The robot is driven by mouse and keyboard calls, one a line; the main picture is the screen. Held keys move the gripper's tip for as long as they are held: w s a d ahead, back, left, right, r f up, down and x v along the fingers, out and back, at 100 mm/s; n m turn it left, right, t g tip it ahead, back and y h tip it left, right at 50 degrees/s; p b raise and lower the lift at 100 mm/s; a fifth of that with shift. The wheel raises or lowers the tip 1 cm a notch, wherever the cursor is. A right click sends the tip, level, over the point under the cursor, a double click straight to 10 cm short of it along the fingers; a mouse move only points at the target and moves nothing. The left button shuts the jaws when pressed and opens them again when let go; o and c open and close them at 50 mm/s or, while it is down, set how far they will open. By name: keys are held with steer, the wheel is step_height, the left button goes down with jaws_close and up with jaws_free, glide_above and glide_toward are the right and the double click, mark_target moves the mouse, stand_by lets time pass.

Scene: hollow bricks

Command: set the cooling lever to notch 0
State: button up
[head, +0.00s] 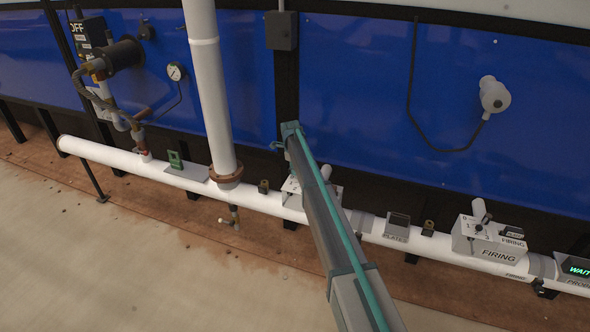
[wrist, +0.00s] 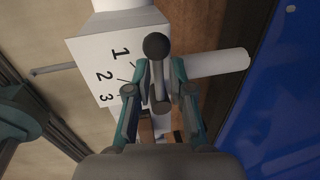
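The cooling lever shows in the wrist view as a grey stem with a dark ball knob (wrist: 155,45). It stands on a white box (wrist: 92,50) marked 1, 2 and 3; no 0 is readable, and I cannot tell which notch the lever is at. In the head view the same box (head: 291,190) is mostly hidden behind my arm, as is my gripper (head: 325,178).
A white horizontal pipe (head: 255,199) runs along the blue wall (head: 350,90). A FIRING box (head: 490,243) with its own lever is at the right, with a lit WAIT display (head: 578,269) beyond. A vertical pipe (head: 210,90) rises left of my arm.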

steer(key=shift+o, duration=0.6)
steer(key=shift+w+a+f, duration=0.1)
steer(key=shift+a+f, duration=0.1)
steer(key=shift+a, duration=0.7)
steer(key=shift+d+r, duration=0.2)
steer(key=shift+d, duration=0.15)
steer(key=shift+r, duration=0.3)
step_height(320, 180, up, 11)
steer(key=s+a, duration=0.1)
steer(key=s, duration=0.1)
steer(key=shift+s+a, duration=0.15)
